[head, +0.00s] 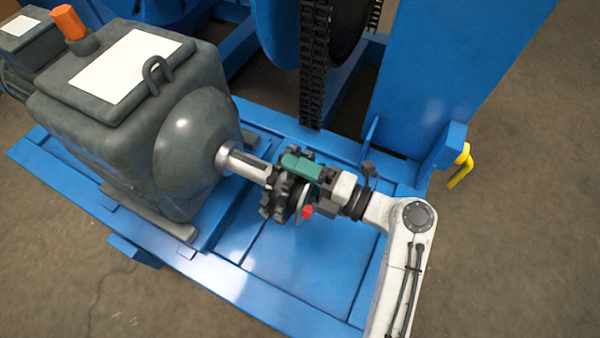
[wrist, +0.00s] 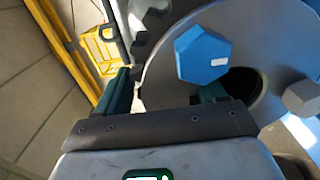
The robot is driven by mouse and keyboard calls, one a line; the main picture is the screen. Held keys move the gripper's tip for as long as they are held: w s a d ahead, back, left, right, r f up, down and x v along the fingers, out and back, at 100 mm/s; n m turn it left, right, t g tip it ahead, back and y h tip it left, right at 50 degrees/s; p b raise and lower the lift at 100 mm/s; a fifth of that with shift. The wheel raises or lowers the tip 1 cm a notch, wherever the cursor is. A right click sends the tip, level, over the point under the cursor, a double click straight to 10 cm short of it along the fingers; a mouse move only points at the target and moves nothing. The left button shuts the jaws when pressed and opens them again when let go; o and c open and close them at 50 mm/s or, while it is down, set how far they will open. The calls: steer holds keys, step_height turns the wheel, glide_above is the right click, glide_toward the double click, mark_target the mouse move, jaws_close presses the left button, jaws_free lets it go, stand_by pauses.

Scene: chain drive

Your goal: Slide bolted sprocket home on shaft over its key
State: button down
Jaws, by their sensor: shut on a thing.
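The dark toothed sprocket (head: 277,200) is at the end of the steel shaft (head: 243,163), which sticks out of the grey gearbox. I cannot tell how far the shaft enters it. My gripper (head: 303,178) is shut on the sprocket's hub side, with green fingers. In the wrist view the sprocket's round grey hub face (wrist: 185,80) fills the right. It bears a blue hex bolt head (wrist: 203,54) and a grey one (wrist: 303,97). A dark opening beside the second green finger (wrist: 210,92) is partly covered. The key is not visible.
The gearbox (head: 130,110) stands on a blue base frame (head: 290,265). A chain (head: 313,70) hangs from a large wheel behind the sprocket. A blue upright panel (head: 455,60) rises at the back right, with a yellow handle (head: 461,166) near its foot. The frame in front is clear.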

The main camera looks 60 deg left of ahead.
steer(key=shift+a+r, duration=0.3)
steer(key=shift+r, duration=0.15)
steer(key=shift+c, duration=0.9)
jaws_free()
steer(key=shift+o, duration=0.8)
steer(key=shift+s+f, duration=0.15)
steer(key=shift+f, duration=0.05)
steer(key=shift+s+d+f, duration=0.1)
steer(key=shift+s+f, duration=0.05)
steer(key=shift+f, duration=0.35)
steer(key=p+v, duration=0.2)
steer(key=v, duration=0.9)
steer(key=shift+w+r, duration=0.25)
steer(key=shift+r, duration=0.1)
steer(key=shift+c, duration=0.4)
